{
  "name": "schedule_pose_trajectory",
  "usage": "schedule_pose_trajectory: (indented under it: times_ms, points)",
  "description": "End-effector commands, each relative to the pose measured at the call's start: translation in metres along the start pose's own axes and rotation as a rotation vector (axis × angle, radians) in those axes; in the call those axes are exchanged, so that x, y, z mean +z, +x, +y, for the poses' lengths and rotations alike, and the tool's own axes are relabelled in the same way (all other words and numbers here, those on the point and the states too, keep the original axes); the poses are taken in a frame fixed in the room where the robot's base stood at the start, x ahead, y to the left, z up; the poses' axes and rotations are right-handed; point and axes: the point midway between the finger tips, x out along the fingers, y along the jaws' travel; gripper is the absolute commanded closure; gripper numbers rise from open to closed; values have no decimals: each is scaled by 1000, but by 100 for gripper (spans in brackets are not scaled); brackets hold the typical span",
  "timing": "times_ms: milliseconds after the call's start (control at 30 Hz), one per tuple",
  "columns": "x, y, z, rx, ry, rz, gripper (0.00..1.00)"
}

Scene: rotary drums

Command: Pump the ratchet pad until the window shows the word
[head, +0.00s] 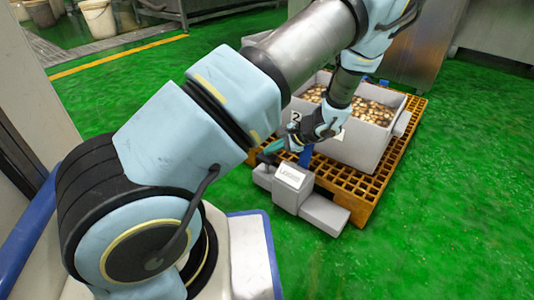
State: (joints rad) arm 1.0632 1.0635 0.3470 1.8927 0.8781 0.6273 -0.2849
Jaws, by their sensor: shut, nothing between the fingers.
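The ratchet device is a grey unit (324,211) with blocks to left and right, at the front edge of the orange pallet. Its window (290,177) is a pale plate on the sloping middle block, with small dark lettering too small to read surely. My gripper (270,151) is shut and empty, reaching down from the right just above and behind the device's left block. Teal and dark parts overlap at its tips, so I cannot tell whether it touches the device. A blue part (306,156) stands behind the window. I cannot pick out the pad clearly.
A grey crate (359,151) full of small brownish pieces stands on the orange slatted pallet (362,204) behind the device. A plate marked 2 (296,117) is near its left corner. Green floor (450,220) is clear to the right and in front.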

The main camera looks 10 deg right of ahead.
Motion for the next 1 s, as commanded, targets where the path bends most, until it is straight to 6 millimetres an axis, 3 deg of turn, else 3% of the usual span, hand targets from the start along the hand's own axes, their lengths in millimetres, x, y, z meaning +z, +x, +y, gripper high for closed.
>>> schedule_pose_trajectory:
  times_ms: [1000]
  points:
    - [-7, 8, 7, 1, 0, 1, 100]
